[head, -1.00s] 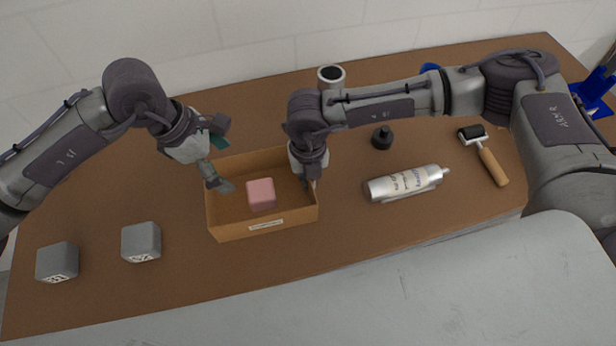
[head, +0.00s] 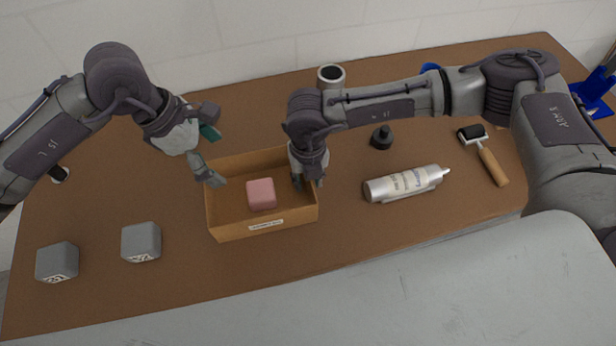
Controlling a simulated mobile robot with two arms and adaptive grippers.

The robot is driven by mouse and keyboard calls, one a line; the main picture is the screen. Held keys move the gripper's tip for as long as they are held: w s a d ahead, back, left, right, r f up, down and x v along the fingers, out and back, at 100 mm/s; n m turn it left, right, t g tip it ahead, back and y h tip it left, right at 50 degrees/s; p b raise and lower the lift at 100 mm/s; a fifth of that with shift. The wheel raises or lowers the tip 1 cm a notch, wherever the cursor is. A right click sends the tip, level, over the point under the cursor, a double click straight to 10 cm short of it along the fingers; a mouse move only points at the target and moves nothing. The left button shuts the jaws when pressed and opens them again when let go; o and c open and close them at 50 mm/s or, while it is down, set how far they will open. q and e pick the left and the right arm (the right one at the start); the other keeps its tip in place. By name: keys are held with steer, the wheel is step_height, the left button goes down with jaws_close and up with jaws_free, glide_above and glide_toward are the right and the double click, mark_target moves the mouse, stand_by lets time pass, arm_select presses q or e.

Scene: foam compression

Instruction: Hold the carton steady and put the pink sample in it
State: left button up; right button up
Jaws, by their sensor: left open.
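The open brown cardboard carton (head: 231,230) stands on the table, with a white label on its front wall. The pink sample (head: 261,194) is a small block resting on the floor inside the carton. My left gripper (head: 212,156) is open and empty, above the carton's left rear side and apart from the sample. My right gripper (head: 309,184) points down at the carton's right wall. Its fingertips look spread apart, one inside and one outside the wall. The wall's upper part is partly hidden by this gripper.
Two grey cubes (head: 57,262) (head: 141,242) sit left of the carton. A silver bottle (head: 402,184), a black round object (head: 382,137) and a wooden-handled roller (head: 484,155) lie to the right. A white cup-like object (head: 331,77) stands behind. The table's front middle is clear.

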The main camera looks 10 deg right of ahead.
step_height(320, 180, up, 12)
stand_by(0.5)
